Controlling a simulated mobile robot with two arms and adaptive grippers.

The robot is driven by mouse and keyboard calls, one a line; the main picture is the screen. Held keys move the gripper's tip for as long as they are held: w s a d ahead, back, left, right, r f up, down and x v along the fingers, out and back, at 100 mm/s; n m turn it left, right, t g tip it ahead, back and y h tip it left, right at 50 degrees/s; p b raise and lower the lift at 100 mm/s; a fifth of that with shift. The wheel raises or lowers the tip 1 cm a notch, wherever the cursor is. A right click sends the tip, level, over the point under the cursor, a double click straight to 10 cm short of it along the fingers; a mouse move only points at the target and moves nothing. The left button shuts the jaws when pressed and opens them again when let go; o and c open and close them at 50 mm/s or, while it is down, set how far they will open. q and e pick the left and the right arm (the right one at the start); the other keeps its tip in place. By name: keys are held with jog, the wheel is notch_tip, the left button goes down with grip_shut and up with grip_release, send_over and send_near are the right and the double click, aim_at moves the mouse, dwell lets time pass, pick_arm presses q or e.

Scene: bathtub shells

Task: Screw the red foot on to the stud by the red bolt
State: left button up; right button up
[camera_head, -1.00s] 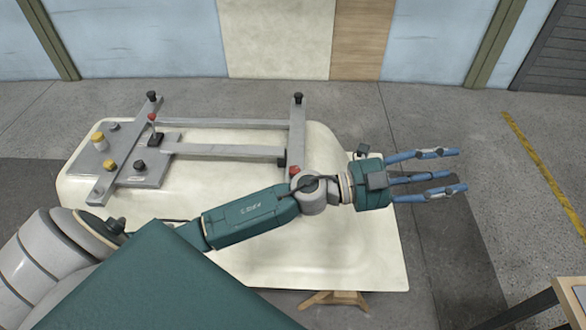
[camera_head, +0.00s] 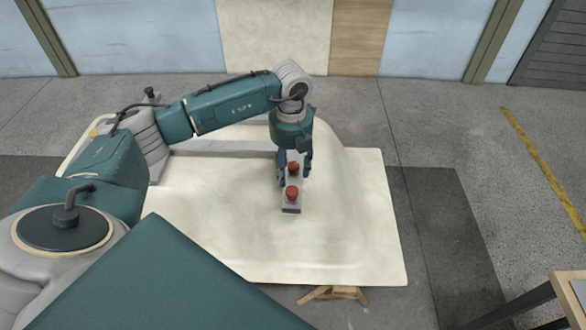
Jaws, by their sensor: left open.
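Two red pieces show at the near end of a grey bar of the frame on the upturned tub shell. The nearer, larger one (camera_head: 292,193) sits on the bar's end and looks like the red foot. The farther one (camera_head: 293,167) looks like the red bolt, though I cannot be sure which is which. No bare stud shows. My left gripper (camera_head: 294,180) points down over the bar's end, open, its blue fingers either side of the farther red piece. I cannot tell whether they touch it. My right gripper is out of view.
The cream tub shell (camera_head: 205,215) lies on a wooden stand (camera_head: 333,294). My left arm hides most of the grey frame; one black knob (camera_head: 151,93) shows at the back left. A table corner (camera_head: 565,290) stands at lower right.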

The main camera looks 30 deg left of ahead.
aim_at(292, 190)
pick_arm(q)
notch_tip(292, 190, down, 8)
jog(key=b, duration=0.5)
jog(key=shift+d+r, duration=0.1)
jog(key=shift+r, duration=0.05)
dwell(0.8)
jog(key=shift+c, duration=0.5)
jog(key=c, duration=1.1)
jog(key=shift+m+b, duration=0.55)
jog(key=shift+m, duration=0.25)
jog(key=m+b, duration=0.2)
jog(key=m, duration=0.3)
jog(key=m+b, duration=0.1)
jog(key=m, duration=0.3)
jog(key=shift+m+b, duration=0.3)
jog(key=shift+b, duration=0.05)
jog(key=shift+m, duration=1.1)
